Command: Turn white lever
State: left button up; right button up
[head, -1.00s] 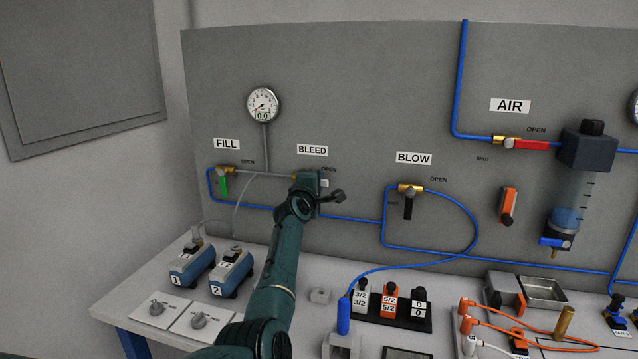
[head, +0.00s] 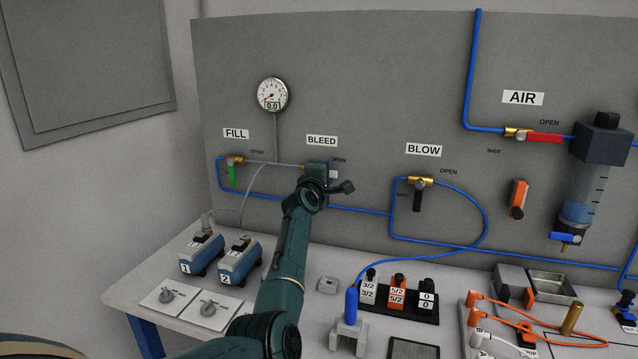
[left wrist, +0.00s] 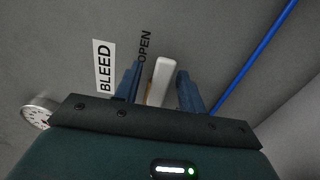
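The white lever (left wrist: 161,78) of the BLEED valve stands between the two blue fingers of my left gripper (left wrist: 160,88) in the left wrist view, beside the words BLEED and OPEN. The gripper is open, with a gap between each finger and the lever. In the head view my left gripper (head: 322,171) is up at the panel just below the BLEED label (head: 322,141). Only a small white bit of the lever (head: 333,174) shows there; the gripper hides the valve body. My right gripper is not in view.
The green FILL lever (head: 232,176) is left of the gripper, with a gauge (head: 272,94) above. The black BLOW lever (head: 418,199) and red AIR lever (head: 545,138) are to the right. Blue hoses run along the panel. Numbered units (head: 238,262) stand on the table below.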

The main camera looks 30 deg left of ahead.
pick_arm(q)
jog(key=v, duration=1.2)
jog(key=shift+s, duration=0.35)
jog(key=shift+d, duration=0.1)
